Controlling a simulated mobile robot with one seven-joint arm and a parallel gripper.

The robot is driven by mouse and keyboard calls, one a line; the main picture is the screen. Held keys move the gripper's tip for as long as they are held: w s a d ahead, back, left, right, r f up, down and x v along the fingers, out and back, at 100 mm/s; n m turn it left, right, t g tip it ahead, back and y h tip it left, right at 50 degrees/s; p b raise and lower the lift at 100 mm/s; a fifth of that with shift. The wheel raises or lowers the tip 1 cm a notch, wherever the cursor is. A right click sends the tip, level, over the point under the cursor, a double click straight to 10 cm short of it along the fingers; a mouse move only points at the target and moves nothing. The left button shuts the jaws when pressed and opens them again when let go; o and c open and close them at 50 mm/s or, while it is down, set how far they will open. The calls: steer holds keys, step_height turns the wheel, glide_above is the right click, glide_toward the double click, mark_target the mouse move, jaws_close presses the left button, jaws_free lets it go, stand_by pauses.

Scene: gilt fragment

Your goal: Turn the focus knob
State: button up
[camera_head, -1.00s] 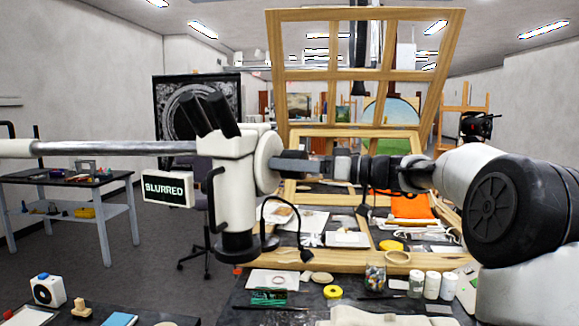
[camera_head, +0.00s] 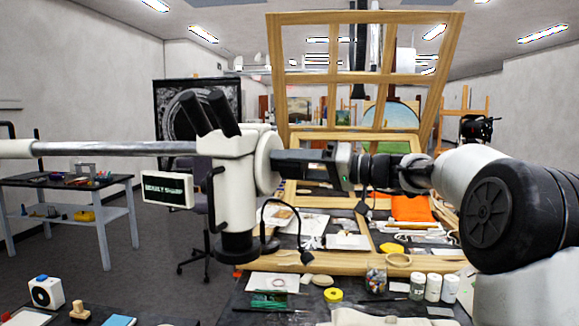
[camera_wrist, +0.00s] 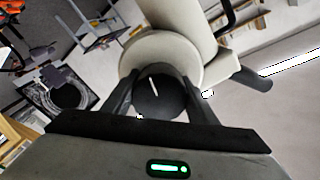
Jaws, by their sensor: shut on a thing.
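The microscope (camera_head: 228,190), white with two black eyepieces, hangs from a horizontal metal arm left of centre in the head view. Its focus knob (camera_wrist: 158,97) is black and round with a white line mark, on a pale round housing (camera_wrist: 165,52). My gripper (camera_head: 281,163) reaches in from the right and is shut on the knob, one finger on each side in the wrist view. In the head view the knob is mostly hidden by the fingers. The small sign (camera_head: 167,189) on the microscope shows text that seems to read "NEARLY SHARP".
A black cable lamp (camera_head: 306,256) curves below my gripper. The bench holds a glass jar (camera_head: 376,279), white bottles (camera_head: 433,287) and a yellow tape roll (camera_head: 333,295). A wooden frame (camera_head: 366,75) stands behind. A side table (camera_head: 66,182) is at left.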

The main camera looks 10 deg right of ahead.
stand_by(0.4)
steer(key=o, duration=1.1)
steer(key=shift+c, duration=0.2)
steer(key=shift+d, duration=0.1)
steer(key=b+v, duration=0.1)
steer(key=v, duration=1.6)
steer(key=shift+s, duration=0.15)
steer(key=shift+d+r, duration=0.1)
